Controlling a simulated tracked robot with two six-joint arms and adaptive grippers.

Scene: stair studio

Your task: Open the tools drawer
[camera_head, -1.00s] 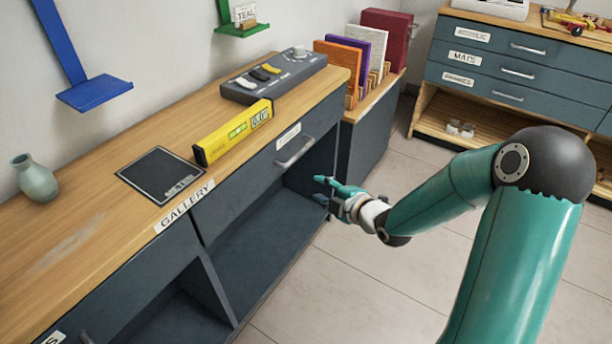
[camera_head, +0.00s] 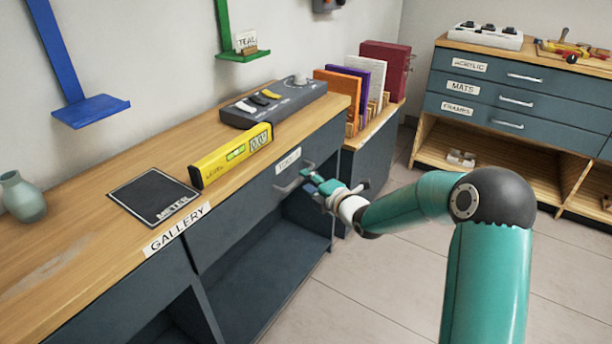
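The drawer (camera_head: 245,201) is a dark blue-grey front below the wooden counter, with a small white label (camera_head: 287,161) too blurred to read surely. It looks shut, flush under the counter edge. Its silver bar handle (camera_head: 285,188) shows at the left end; my fingers partly cover the right. My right gripper (camera_head: 309,182), teal and grey, is at the right part of the handle, its fingers apart. I cannot tell whether they touch the bar. My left gripper is not in view.
On the counter (camera_head: 90,250) lie a yellow level (camera_head: 232,155), a black meter pad (camera_head: 153,196), a grey control box (camera_head: 275,102) and a green vase (camera_head: 22,197). An open shelf space (camera_head: 265,270) is below the drawer. Another drawer cabinet (camera_head: 480,90) stands at the back right.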

